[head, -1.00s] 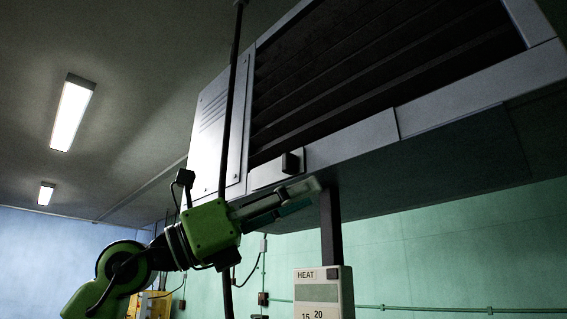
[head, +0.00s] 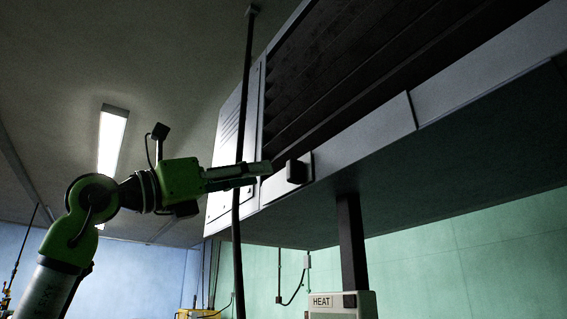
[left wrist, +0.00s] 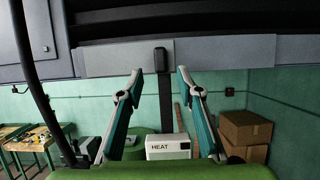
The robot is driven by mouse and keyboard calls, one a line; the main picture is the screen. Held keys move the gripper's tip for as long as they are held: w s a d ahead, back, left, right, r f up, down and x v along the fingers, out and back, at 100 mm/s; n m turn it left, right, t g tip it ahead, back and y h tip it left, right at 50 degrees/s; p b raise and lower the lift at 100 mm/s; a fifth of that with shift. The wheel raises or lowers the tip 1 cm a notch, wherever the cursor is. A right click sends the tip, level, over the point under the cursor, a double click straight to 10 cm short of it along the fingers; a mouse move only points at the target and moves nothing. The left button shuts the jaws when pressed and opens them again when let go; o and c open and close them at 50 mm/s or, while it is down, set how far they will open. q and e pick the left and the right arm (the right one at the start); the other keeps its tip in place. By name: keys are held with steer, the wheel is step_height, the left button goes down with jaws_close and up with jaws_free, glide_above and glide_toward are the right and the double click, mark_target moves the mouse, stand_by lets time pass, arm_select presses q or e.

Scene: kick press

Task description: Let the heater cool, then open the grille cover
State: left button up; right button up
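The heater is a large grey box overhead with a dark slatted grille (head: 335,55). A small black knob or latch (head: 296,171) sits on a plate at the lower left of its front frame; it also shows in the left wrist view (left wrist: 161,60). My left gripper (head: 268,168) is just left of the latch in the head view. In the left wrist view its fingers (left wrist: 158,72) are spread wide with the latch beyond and between them, and nothing is held. A white box marked HEAT (head: 342,305) stands below the heater. My right gripper is not in view.
A thin dark vertical pole or cable (head: 240,200) runs close to my left gripper. A dark post (head: 351,240) rises between the HEAT box and the heater. Cardboard boxes (left wrist: 245,128) and a workbench (left wrist: 30,140) stand farther back.

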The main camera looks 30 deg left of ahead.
mark_target(288, 170)
arm_select(q)
steer(key=p+x, duration=0.1)
steer(key=x, duration=0.4)
steer(key=shift+d+f, duration=0.1)
steer(key=shift+f, duration=0.05)
steer(key=shift+p+x, duration=0.6)
steer(key=shift+x, duration=0.45)
steer(key=shift+w, duration=0.2)
steer(key=shift+w+d+r, duration=0.2)
steer(key=shift+w, duration=0.2)
steer(key=shift+c, duration=1.1)
jaws_close()
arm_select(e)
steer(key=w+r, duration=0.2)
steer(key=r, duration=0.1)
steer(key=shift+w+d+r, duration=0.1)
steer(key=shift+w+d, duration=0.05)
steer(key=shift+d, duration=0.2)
